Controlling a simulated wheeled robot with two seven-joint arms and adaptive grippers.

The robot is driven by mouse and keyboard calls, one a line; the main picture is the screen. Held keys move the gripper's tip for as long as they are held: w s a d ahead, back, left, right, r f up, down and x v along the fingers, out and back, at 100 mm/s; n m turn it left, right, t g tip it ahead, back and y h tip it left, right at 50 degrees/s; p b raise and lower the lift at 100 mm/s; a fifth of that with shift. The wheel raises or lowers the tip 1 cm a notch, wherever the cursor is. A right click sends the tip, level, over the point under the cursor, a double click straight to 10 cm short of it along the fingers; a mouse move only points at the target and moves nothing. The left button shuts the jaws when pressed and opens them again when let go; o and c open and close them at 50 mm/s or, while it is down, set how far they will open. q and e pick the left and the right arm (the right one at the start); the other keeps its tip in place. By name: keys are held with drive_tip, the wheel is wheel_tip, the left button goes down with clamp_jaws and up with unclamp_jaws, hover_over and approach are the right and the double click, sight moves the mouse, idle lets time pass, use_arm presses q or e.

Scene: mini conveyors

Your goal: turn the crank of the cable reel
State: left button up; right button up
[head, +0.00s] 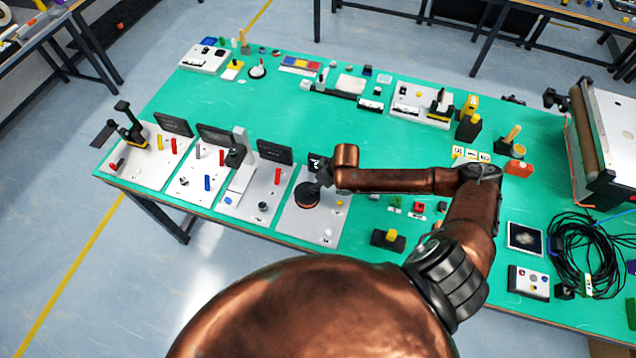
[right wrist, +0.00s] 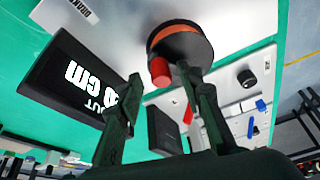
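The cable reel (head: 306,196) is a dark round drum on a light panel at the front edge of the green table. In the right wrist view the reel (right wrist: 182,45) shows an orange band under its dark disc. Its red crank knob (right wrist: 160,71) sticks out towards my right gripper (right wrist: 160,77). The gripper's two fingers are apart, with the knob between the tips in the picture; a gap shows on the left side, and contact on the right cannot be told. In the head view my right gripper (head: 322,174) is right over the reel. My left gripper is not in view.
A black display (right wrist: 72,80) reading "OUT" and "cm" stands beside the reel, its digits partly hidden by a finger. Panels with levers and colored pegs (head: 207,182) line the table to the left. A black cable coil (head: 585,250) lies at the right. The table's middle (head: 235,110) is clear.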

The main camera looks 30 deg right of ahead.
drive_tip(key=shift+s+r, duration=0.15)
drive_tip(key=shift+s, duration=0.25)
drive_tip(key=shift+s+r, duration=0.1)
drive_tip(key=shift+s, duration=0.05)
drive_tip(key=shift+w+f, duration=0.2)
drive_tip(key=shift+w, duration=0.15)
drive_tip(key=c, duration=0.3)
drive_tip(key=shift+c, duration=0.7)
drive_tip(key=shift+s+r, duration=0.1)
drive_tip(key=shift+s, duration=0.1)
drive_tip(key=c, duration=0.3)
drive_tip(key=shift+c, duration=0.9)
drive_tip(key=shift+w, duration=0.1)
clamp_jaws()
drive_tip(key=shift+s+a+r+m+p, duration=0.2)
drive_tip(key=shift+m+p, duration=0.4)
drive_tip(key=shift+p, duration=0.4)
drive_tip(key=shift+f+h, duration=0.2)
drive_tip(key=shift+h, duration=0.1)
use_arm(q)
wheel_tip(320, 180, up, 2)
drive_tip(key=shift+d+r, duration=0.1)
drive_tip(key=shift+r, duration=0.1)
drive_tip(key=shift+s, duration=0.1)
